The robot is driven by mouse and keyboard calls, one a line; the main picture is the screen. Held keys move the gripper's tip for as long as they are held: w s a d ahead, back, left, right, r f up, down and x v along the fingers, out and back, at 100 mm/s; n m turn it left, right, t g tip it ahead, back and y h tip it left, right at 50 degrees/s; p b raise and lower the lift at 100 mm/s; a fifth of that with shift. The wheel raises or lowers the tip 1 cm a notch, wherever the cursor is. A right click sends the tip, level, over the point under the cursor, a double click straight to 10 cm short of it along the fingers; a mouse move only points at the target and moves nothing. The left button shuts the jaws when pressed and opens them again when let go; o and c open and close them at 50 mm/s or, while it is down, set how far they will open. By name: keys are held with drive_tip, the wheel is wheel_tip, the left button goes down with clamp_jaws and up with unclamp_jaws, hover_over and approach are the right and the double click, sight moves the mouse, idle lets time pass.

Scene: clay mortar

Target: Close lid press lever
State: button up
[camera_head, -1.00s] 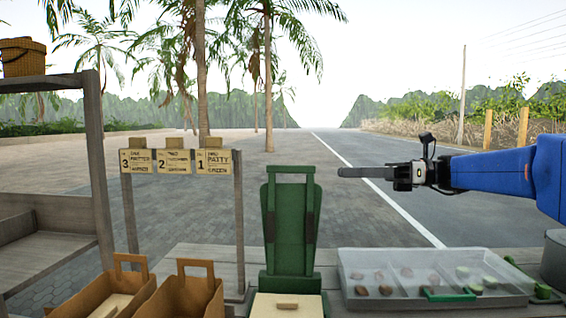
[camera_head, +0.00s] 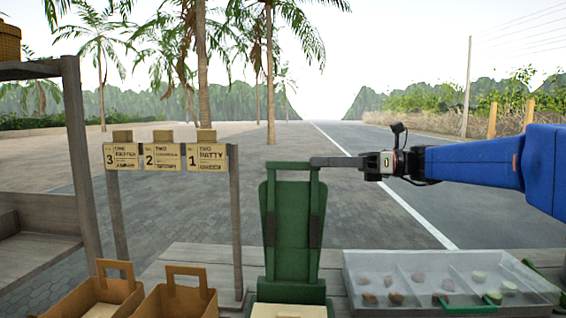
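The green press (camera_head: 291,215) stands on the wooden table. Its lid is raised upright, with a bar handle (camera_head: 291,166) across the top. At the press's foot a pale block shows at the bottom edge of the picture, partly cut off. My gripper (camera_head: 318,161) reaches in from the right with its fingers pointing left. In the picture its fingertips overlap the right end of the bar handle. I cannot tell whether they touch it. The fingers are seen edge-on, so their opening is hidden.
A clear divided tray (camera_head: 450,283) with small pieces and a green-handled tool lies right of the press. Paper bags (camera_head: 180,297) stand to the left. A wooden rack with order cards (camera_head: 165,157) stands behind them. A wooden shelf (camera_head: 75,150) is at far left.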

drive_tip(key=a, duration=0.9)
drive_tip(key=shift+w+a, duration=0.15)
drive_tip(key=shift+a, duration=0.2)
drive_tip(key=shift+c, duration=0.3)
clamp_jaws()
